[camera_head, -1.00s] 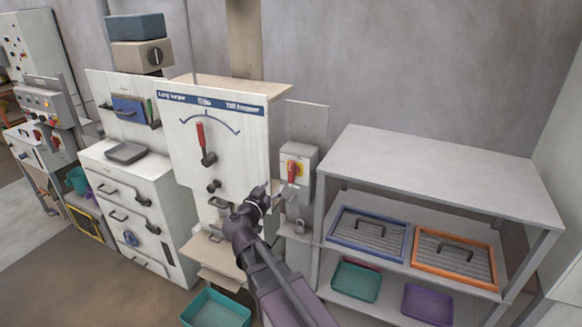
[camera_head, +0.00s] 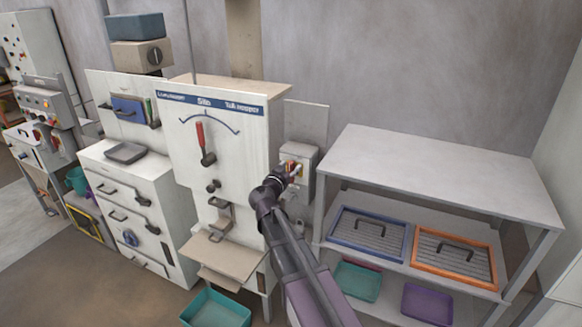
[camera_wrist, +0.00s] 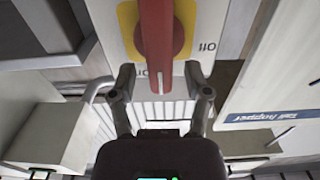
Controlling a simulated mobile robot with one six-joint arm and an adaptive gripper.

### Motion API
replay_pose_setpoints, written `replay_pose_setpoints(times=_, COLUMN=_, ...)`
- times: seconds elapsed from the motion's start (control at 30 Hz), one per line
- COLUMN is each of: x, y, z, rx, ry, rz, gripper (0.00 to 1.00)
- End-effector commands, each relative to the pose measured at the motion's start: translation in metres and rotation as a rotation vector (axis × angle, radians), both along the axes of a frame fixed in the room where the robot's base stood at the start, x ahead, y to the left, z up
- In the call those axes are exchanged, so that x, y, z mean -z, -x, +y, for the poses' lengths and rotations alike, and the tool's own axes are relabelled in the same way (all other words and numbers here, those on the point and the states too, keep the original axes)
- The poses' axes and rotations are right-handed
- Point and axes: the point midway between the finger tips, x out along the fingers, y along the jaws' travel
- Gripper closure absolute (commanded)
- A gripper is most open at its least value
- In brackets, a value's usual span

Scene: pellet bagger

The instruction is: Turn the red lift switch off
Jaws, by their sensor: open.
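My gripper (camera_wrist: 160,75) is open, one finger to each side of the handle's near end. No contact with the handle shows. In the head view my gripper (camera_head: 284,177) is in front of the box and partly hides the switch.
A white panel with a red-handled lever (camera_head: 202,142) stands just left of the switch box. A grey shelf unit (camera_head: 440,172) with a blue-rimmed tray and an orange-rimmed tray stands to the right. A teal bin (camera_head: 215,309) is on the floor below.

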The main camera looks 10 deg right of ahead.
Motion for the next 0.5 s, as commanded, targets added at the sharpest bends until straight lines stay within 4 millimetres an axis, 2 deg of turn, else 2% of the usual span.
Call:
replay_pose_setpoints(times=0.43, x=0.0, y=-0.0051, z=-0.0038, rx=0.0, ry=0.0, rz=0.0, gripper=0.37)
replay_pose_setpoints(times=0.5, x=0.0, y=-0.0052, z=-0.0038, rx=0.0, ry=0.0, rz=0.0, gripper=0.58)
